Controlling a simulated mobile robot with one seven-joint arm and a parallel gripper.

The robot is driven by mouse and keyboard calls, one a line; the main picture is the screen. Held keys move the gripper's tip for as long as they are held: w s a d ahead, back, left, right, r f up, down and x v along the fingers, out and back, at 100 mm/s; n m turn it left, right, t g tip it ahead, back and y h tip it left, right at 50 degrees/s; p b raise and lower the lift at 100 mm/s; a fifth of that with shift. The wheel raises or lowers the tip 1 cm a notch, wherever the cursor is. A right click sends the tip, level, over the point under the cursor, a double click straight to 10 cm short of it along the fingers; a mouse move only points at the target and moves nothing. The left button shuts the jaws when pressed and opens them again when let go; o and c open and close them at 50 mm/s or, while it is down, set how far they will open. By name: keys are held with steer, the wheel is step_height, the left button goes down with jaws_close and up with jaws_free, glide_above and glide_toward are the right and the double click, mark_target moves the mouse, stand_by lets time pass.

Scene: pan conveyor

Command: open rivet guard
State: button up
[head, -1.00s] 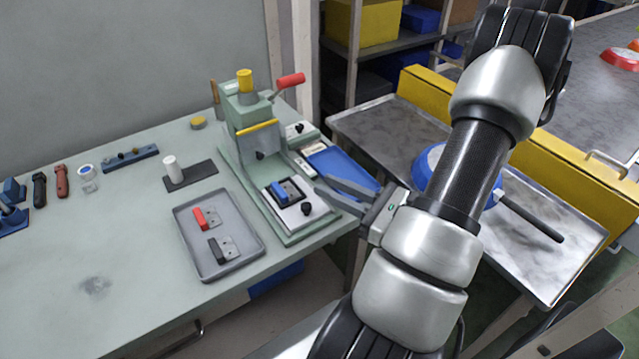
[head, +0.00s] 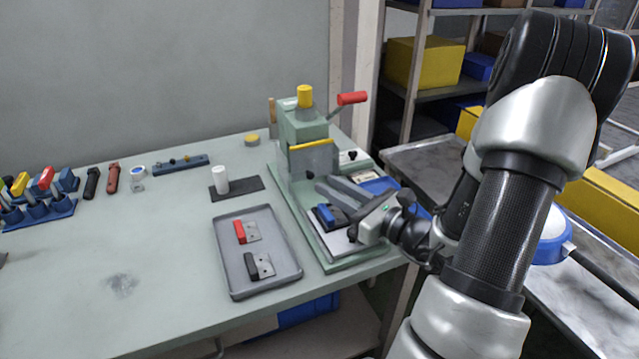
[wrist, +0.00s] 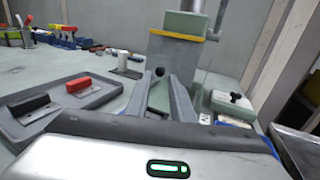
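The green rivet press (head: 302,125) stands on the bench with a red-handled lever (head: 352,98) at its upper right. Its guard (head: 312,160) is a greyish see-through panel with a yellow top edge, hanging down across the press front. The guard also shows in the wrist view (wrist: 182,58), with a black knob (wrist: 160,71) low on it. My gripper (head: 326,184) is open and empty, over the press base and pointing at the guard. In the wrist view, the knob appears between my fingertips (wrist: 160,80), a little beyond them; contact cannot be told.
A blue-and-black part (head: 329,217) sits on the press plate below my fingers. A grey tray (head: 228,262) with a red-handled and a black-handled piece lies left of the press. A white cylinder (head: 221,178) stands behind the tray. A blue pan (head: 553,240) is at right.

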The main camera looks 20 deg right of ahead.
mark_target(312, 176)
steer(key=shift+x, duration=2.15)
steer(key=shift+c, duration=0.5)
jaws_close()
